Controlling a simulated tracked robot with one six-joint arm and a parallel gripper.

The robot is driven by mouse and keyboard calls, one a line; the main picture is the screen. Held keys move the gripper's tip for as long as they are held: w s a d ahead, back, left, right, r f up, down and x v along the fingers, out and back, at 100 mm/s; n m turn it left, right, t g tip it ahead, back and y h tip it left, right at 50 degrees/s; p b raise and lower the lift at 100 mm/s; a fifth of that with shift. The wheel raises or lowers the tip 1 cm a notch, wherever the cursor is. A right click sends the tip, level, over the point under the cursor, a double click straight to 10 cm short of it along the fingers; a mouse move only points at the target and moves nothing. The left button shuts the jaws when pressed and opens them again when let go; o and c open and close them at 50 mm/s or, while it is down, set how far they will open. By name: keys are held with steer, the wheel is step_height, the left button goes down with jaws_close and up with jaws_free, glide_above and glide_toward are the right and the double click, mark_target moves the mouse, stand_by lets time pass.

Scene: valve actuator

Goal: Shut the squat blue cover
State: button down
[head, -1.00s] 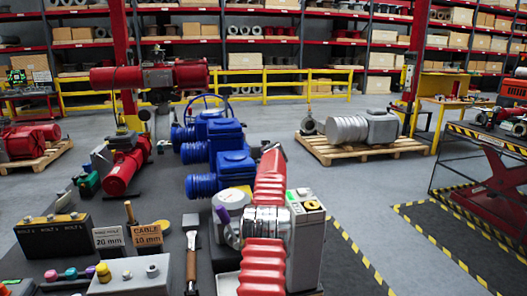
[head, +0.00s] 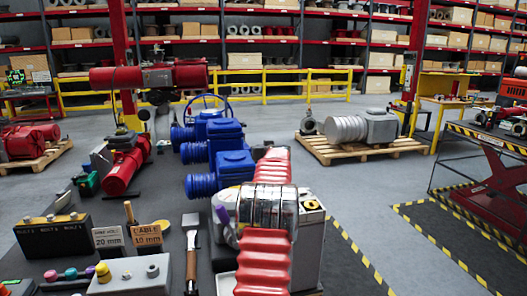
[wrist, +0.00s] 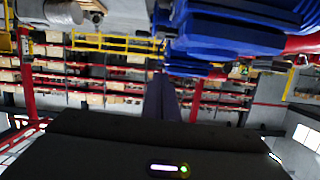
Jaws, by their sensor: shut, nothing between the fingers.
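Several blue units stand in a row along the bench in the head view. The nearest has a low, square blue top (head: 235,163) and a ribbed cylinder on its left; I cannot tell which part is the squat blue cover or how far open it is. Blue housings also fill the upper right of the wrist view (wrist: 235,35). My gripper (wrist: 160,97) shows in the wrist view as dark fingers close together, shut and empty, apart from the blue housings in the picture. In the head view my red arm hides the gripper and the near unit's right side.
A black holder (head: 53,236), small signs, a hammer-like tool (head: 192,255) and a grey box (head: 130,275) crowd the bench's left. A red actuator (head: 125,160) lies further back. A pale box (head: 310,235) stands behind my arm.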

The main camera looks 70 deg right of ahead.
steer(key=shift+v, duration=1.75)
